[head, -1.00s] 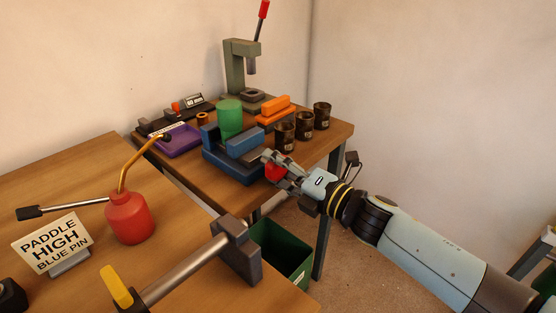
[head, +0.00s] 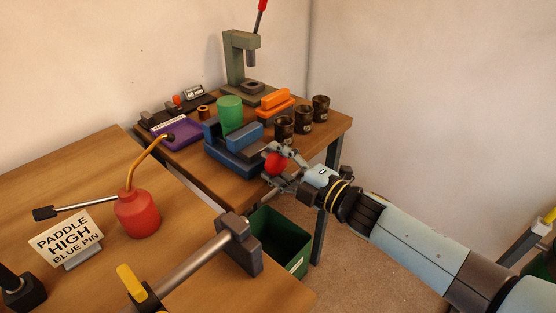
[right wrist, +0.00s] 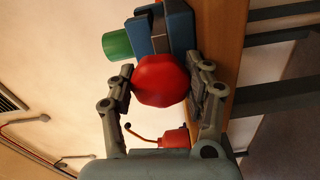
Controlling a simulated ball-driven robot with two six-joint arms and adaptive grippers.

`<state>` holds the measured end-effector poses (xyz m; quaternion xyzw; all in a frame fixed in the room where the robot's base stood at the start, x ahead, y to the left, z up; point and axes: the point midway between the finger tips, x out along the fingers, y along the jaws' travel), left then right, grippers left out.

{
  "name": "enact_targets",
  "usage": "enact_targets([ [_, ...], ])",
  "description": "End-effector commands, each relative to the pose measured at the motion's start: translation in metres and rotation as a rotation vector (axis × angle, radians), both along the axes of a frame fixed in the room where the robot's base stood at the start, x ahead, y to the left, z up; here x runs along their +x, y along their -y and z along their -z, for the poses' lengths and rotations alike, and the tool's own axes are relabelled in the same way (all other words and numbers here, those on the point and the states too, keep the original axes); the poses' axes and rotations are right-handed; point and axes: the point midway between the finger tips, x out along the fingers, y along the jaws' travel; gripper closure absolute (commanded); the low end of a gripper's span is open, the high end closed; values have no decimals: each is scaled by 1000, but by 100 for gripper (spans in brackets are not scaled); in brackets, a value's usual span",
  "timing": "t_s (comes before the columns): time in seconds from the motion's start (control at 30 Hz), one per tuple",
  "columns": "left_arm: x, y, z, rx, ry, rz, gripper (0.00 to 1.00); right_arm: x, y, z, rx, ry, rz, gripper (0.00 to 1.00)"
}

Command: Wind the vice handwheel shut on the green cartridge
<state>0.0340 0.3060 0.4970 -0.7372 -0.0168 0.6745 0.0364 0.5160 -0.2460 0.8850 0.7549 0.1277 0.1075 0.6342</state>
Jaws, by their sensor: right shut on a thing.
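The blue vice (head: 235,158) stands on the far wooden table. The green cartridge (head: 230,114) stands upright between its jaws; from here I cannot tell whether both jaws touch it. The red handwheel (head: 275,162) is on the vice's near right end. My right gripper (head: 279,164) is shut on the handwheel, with one finger on each side of its rim. The right wrist view shows the handwheel (right wrist: 161,80) between the two fingers, with the vice (right wrist: 175,30) and the cartridge (right wrist: 116,45) behind it. My left gripper is not in view.
Three dark cups (head: 303,120), an orange block (head: 275,103), a purple tray (head: 178,134) and a grey press (head: 240,62) share the far table. A green bin (head: 279,240) stands below. A red oil can (head: 137,213) and a sign (head: 66,238) stand on the near table.

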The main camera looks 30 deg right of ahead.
Motion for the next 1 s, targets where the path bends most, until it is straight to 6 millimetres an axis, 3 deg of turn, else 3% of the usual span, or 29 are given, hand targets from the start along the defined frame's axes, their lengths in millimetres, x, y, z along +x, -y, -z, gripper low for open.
enact_targets([
  [0.33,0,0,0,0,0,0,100,-2,-1,4,4,-7,-1,81],
  [0.37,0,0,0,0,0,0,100,-2,-1,4,4,-7,-1,46],
  [0.53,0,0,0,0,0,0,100,-2,-1,4,4,-8,-1,24],
  [0.83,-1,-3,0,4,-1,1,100,-5,0,6,3,-12,0,24],
  [1.0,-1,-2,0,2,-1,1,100,-23,7,6,0,-12,0,24],
])
